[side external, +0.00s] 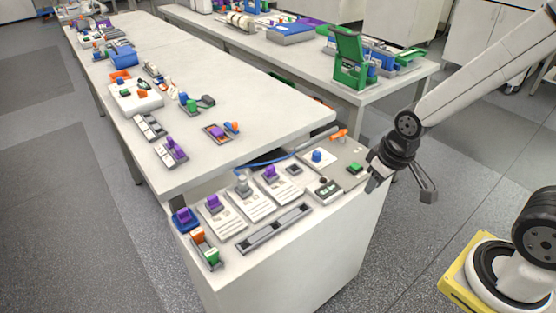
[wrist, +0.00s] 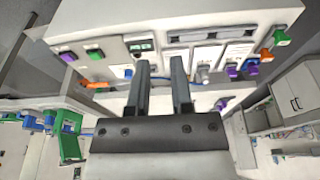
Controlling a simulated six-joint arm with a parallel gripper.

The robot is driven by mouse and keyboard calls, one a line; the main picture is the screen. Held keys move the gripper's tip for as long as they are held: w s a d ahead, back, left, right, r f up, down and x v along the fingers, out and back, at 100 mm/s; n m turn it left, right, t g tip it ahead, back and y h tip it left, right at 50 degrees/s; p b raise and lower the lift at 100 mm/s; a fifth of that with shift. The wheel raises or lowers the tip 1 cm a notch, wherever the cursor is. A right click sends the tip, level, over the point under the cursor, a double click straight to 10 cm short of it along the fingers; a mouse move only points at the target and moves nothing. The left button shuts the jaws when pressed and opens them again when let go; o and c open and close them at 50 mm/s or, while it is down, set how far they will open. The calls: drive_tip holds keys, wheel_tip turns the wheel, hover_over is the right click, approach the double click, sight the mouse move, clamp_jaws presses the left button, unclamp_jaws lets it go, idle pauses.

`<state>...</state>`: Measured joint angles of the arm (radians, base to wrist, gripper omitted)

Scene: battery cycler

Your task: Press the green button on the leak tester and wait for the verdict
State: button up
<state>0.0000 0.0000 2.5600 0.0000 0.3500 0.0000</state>
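A green button (side external: 355,168) sits on a light grey panel (side external: 340,152) at the right end of the near bench. A small device with a dark display (side external: 325,190) is beside the panel and also shows in the wrist view (wrist: 140,47). I cannot tell which housing is the leak tester; no verdict is readable. My gripper (side external: 402,190) is open and empty, to the right of the green button and apart from it.
A blue knob (side external: 318,156) and an orange-ended tool (side external: 338,134) are near the green button. White trays with purple-topped parts (side external: 270,172) and a long slotted rail (side external: 274,230) lie to the left. Open floor is right of the bench.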

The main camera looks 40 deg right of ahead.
clamp_jaws()
idle(1.4)
